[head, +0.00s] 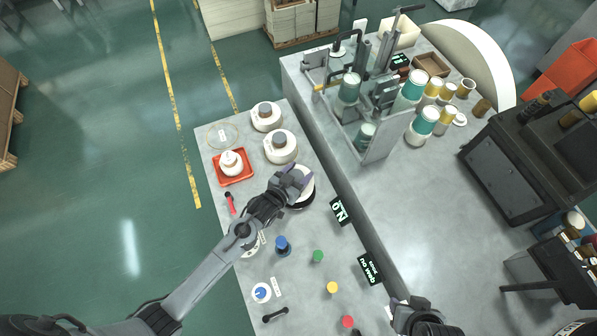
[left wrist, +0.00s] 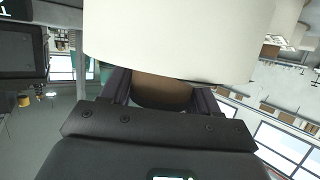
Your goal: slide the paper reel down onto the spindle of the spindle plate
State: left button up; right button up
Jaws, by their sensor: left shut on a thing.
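The white paper reel (head: 308,186) is at my left gripper (head: 292,181) over the upper right part of the low table. In the left wrist view the reel (left wrist: 180,40) fills the top, and its brown core (left wrist: 162,94) sits between the fingers of my left gripper (left wrist: 162,100), which is shut on it. A dark round plate (head: 300,205), apparently the spindle plate, shows just below the reel. Its spindle is hidden, and I cannot tell whether the reel touches the plate. My right gripper (head: 398,309) is at the bottom edge, partly cut off, with its jaw opening unclear.
Two white reels with grey tops (head: 281,147) (head: 266,117) and a red tray (head: 234,180) stand at the table's far end. Blue, green, yellow and red pieces (head: 318,256) stand nearer. The higher machine bench (head: 345,170) borders the right side.

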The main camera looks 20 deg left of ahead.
jog(key=shift+d, duration=0.15)
pick_arm(q)
jog(key=shift+f+b, duration=0.4)
jog(key=shift+f, duration=0.1)
pick_arm(e)
jog(key=shift+f, duration=0.35)
pick_arm(q)
jog(key=shift+f+b, duration=0.45)
jog(key=shift+f, duration=0.2)
pick_arm(e)
jog(key=shift+f, duration=0.45)
pick_arm(q)
jog(key=shift+f+b, duration=0.65)
jog(key=shift+f, duration=0.35)
pick_arm(e)
jog(key=shift+f, duration=0.65)
pick_arm(q)
jog(key=o, duration=1.6)
jog(key=shift+f, duration=0.1)
jog(key=shift+c, duration=0.2)
pick_arm(e)
jog(key=shift+r, duration=0.15)
